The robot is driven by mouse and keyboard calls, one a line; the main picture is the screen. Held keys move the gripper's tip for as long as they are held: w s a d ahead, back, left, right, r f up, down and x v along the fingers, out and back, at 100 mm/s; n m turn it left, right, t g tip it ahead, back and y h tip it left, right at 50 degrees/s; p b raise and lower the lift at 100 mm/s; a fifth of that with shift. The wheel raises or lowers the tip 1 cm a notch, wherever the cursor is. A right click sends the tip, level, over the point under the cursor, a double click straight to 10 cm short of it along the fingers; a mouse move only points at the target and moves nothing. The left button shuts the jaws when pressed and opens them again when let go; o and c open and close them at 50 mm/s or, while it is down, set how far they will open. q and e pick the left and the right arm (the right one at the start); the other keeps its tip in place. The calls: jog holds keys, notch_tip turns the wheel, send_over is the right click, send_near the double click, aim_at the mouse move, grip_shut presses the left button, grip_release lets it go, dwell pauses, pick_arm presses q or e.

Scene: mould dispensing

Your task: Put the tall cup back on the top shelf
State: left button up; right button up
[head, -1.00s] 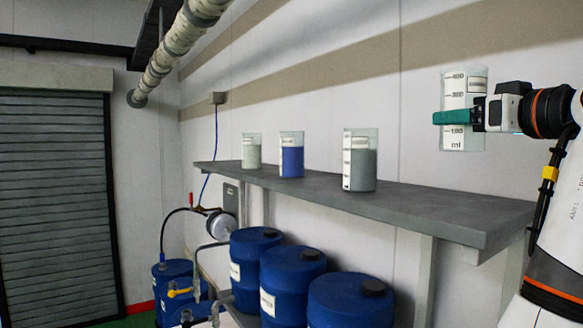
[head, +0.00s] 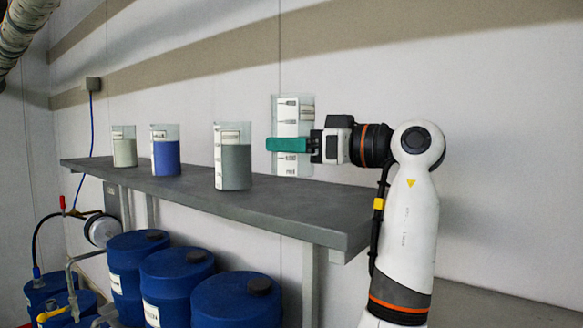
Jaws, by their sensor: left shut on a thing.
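The tall cup (head: 292,108) is a clear beaker with a white graduated label, and it looks empty. My left gripper (head: 288,145) is shut on it with teal fingers around its middle. It holds the cup upright over the right part of the grey top shelf (head: 290,208). The cup's base is close to the shelf surface; I cannot tell whether they touch. My right gripper is not in view.
A beaker with grey contents (head: 233,165) stands on the shelf just left of the held cup. A beaker with blue contents (head: 166,158) and one with pale contents (head: 124,152) stand farther left. Blue drums (head: 236,302) stand below. The shelf's right end is bare.

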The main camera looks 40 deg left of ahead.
aim_at(311, 169)
pick_arm(q)
jog(key=f, duration=0.3)
jog(key=shift+s+d+f, duration=0.15)
jog(key=shift+s+f, duration=0.1)
jog(key=shift+f, duration=0.1)
jog(key=shift+w, duration=0.1)
jog(key=shift+f, duration=0.1)
jog(key=shift+f, duration=0.15)
jog(key=o, duration=1.3)
